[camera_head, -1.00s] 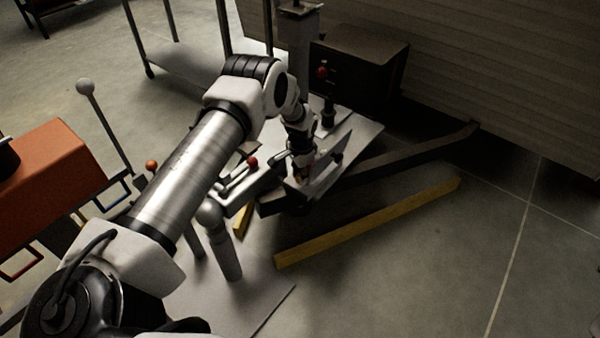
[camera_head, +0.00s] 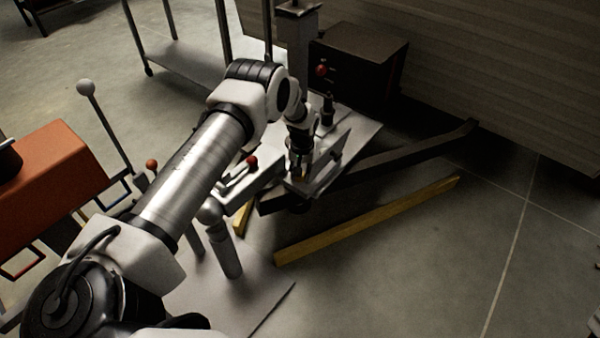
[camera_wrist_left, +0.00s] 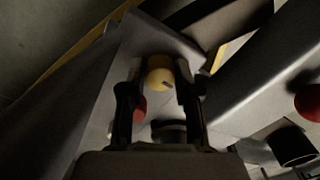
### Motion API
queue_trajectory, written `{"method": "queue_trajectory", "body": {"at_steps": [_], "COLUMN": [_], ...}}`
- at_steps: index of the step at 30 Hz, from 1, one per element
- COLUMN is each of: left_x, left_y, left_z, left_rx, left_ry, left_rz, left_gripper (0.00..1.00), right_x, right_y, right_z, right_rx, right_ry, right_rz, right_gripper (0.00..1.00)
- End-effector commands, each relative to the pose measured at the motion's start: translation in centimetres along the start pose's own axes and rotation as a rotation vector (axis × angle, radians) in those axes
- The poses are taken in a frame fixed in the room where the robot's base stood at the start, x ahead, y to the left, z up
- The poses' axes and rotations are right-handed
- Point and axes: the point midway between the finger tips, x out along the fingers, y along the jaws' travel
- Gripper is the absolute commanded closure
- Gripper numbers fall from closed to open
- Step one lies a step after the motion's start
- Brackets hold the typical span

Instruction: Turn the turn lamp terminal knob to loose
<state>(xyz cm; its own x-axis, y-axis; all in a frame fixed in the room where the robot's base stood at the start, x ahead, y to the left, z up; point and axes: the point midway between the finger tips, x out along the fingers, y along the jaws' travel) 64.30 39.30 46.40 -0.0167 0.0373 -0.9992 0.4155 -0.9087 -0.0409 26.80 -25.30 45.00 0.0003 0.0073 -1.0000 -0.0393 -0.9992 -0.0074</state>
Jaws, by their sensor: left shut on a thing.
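A yellow round knob (camera_wrist_left: 158,77) with a small dark mark on it sits between the two fingers of my left gripper (camera_wrist_left: 160,88) in the left wrist view. The fingers are shut on it from both sides. In the head view my left gripper (camera_head: 301,172) points down at a grey plate (camera_head: 352,140) on the trailer tongue, and a little yellow shows at its tips. A red knob (camera_wrist_left: 139,108) is partly hidden by the left finger in the wrist view. I see no readable label by the knob. My right gripper is not in view.
A black box (camera_head: 358,62) with a red knob stands behind the gripper. A red-tipped lever (camera_head: 252,161) is close to its left. A yellow beam (camera_head: 370,222) lies on the floor in front. The orange unit (camera_head: 50,185) is at the left.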

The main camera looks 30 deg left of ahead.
Motion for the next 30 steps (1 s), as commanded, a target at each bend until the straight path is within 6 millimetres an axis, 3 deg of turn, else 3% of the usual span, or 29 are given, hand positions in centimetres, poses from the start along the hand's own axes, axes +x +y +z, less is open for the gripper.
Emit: {"method": "queue_trajectory", "body": {"at_steps": [22,23,24,30], "left_x": [0.06,0.06,0.06,0.03], "left_y": [0.06,0.06,0.06,0.04], "left_z": [0.03,0.03,0.03,0.01], "left_rx": [-0.099,-0.099,-0.098,-0.098], "left_ry": [-0.005,-0.005,-0.005,-0.004], "left_rz": [0.0,0.0,0.0,0.0], "left_gripper": [1.0,0.58,0.44,0.43], "right_x": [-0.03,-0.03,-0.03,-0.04], "right_y": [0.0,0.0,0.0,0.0], "right_z": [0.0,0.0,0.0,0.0], "right_rx": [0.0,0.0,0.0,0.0], "right_ry": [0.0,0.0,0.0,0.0], "right_rz": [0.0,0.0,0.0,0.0], "right_gripper": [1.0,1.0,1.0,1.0]}}
